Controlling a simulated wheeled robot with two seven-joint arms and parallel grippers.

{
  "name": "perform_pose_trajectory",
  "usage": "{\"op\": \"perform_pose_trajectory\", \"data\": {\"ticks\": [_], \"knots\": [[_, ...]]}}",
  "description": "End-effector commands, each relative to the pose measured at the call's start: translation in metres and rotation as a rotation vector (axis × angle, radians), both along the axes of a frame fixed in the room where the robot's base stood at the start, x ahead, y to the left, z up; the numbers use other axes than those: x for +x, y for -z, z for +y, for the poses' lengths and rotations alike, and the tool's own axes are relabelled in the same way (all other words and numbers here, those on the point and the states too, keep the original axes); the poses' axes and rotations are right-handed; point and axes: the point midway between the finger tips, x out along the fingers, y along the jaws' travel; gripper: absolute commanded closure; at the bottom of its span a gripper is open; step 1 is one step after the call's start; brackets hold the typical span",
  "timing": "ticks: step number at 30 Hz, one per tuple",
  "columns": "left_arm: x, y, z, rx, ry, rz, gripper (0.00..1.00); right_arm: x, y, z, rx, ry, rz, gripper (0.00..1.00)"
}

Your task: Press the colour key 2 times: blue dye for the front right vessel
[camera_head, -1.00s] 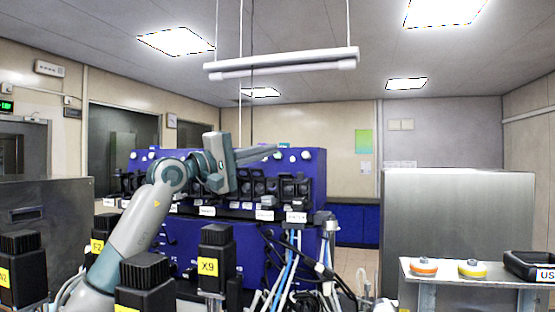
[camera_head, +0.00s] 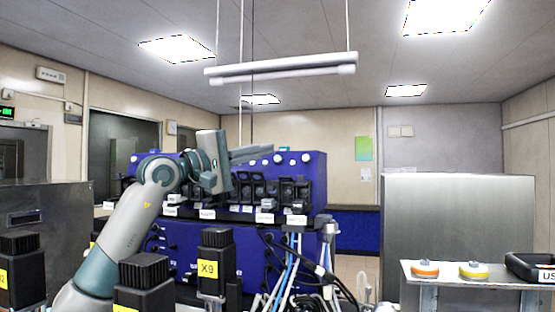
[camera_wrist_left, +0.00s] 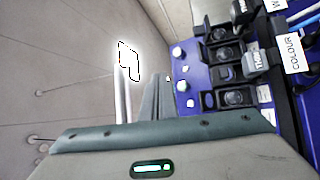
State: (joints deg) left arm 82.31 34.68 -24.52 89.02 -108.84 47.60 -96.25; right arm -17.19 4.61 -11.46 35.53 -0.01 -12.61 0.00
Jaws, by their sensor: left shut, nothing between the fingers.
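The blue bioreactor unit (camera_head: 215,240) stands ahead, with a row of dark pump heads and white labels along its front ledge. My left gripper (camera_head: 272,150) points right above that row, shut and empty, apart from the pump heads. In the left wrist view its fingers (camera_wrist_left: 157,98) lie together, left of the pump heads (camera_wrist_left: 226,55). A white label that seems to read COLOUR (camera_wrist_left: 293,53) is on the unit at the right there. I cannot make out the colour key itself. The front right vessel cannot be told apart. My right gripper is not in view.
Black blocks with yellow tags, one marked X9 (camera_head: 215,262), stand in the foreground. Cables and tubes (camera_head: 290,270) hang at the unit's right. A shelf (camera_head: 440,281) at right holds an orange disc (camera_head: 425,269), a yellow disc (camera_head: 473,270) and a black tray (camera_head: 530,266).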

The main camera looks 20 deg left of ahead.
Motion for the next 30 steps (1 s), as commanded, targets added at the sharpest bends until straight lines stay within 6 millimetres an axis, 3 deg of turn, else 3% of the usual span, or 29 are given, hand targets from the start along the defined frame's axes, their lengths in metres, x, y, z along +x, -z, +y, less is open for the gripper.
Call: {"op": "perform_pose_trajectory", "data": {"ticks": [15,30], "knots": [[0.024,0.006,-0.001,-0.001,0.0,0.001,1.0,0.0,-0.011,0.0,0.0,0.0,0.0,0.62],[0.026,0.007,-0.001,0.0,0.0,0.0,1.0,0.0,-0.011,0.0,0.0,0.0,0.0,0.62]]}}
